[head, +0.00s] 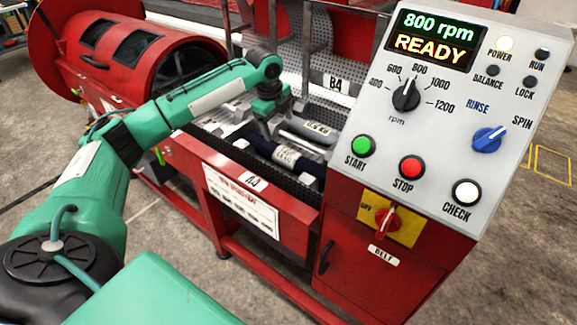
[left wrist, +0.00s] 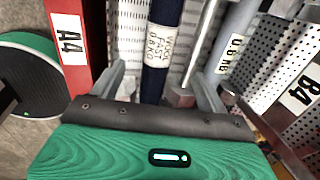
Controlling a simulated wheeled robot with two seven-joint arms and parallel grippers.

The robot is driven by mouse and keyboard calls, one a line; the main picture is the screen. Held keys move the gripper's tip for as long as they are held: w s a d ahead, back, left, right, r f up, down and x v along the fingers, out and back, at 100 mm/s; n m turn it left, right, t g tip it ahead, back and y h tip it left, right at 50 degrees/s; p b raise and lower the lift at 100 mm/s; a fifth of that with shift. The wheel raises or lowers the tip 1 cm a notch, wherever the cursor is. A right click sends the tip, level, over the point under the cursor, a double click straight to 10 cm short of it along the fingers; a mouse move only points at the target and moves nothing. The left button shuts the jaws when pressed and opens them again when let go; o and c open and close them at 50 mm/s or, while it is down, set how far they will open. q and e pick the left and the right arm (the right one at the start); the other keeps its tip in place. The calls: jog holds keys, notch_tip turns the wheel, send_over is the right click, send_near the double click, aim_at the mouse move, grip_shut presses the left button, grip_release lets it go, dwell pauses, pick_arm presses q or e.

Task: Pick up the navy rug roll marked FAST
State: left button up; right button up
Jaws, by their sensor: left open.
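The navy rug roll (head: 287,156) lies in the perforated trough of the red machine, with a white label around it. In the left wrist view the navy roll (left wrist: 165,18) runs away from me, and its label reads FAST. My left gripper (head: 267,128) reaches over the trough from the left and partly covers the view of the rolls. In the left wrist view the open left gripper (left wrist: 160,85) has one finger on each side of the navy roll, with gaps visible. The height of the fingertips against the roll is unclear. My right gripper is not in view.
A grey roll (head: 308,130) with a white label lies behind the navy one; it also shows in the left wrist view (left wrist: 232,45). Plates A4 (head: 252,181) and B4 (head: 334,83) mark the trough sides. A control panel (head: 440,110) stands close on the right.

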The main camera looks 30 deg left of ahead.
aim_at(284, 152)
pick_arm(q)
jog(key=b+x, duration=0.1)
jog(key=x, duration=0.9)
jog(key=shift+f+b, duration=0.15)
jog(key=shift+b, duration=0.25)
jog(key=x, duration=0.4)
jog(key=shift+w+f+b, duration=0.15)
jog(key=shift+f+b, duration=0.05)
jog(key=shift+b, duration=0.2)
jog(key=shift+c, duration=0.7)
jog(key=c, duration=1.1)
jog(key=shift+c, duration=0.7)
jog(key=shift+r, duration=0.1)
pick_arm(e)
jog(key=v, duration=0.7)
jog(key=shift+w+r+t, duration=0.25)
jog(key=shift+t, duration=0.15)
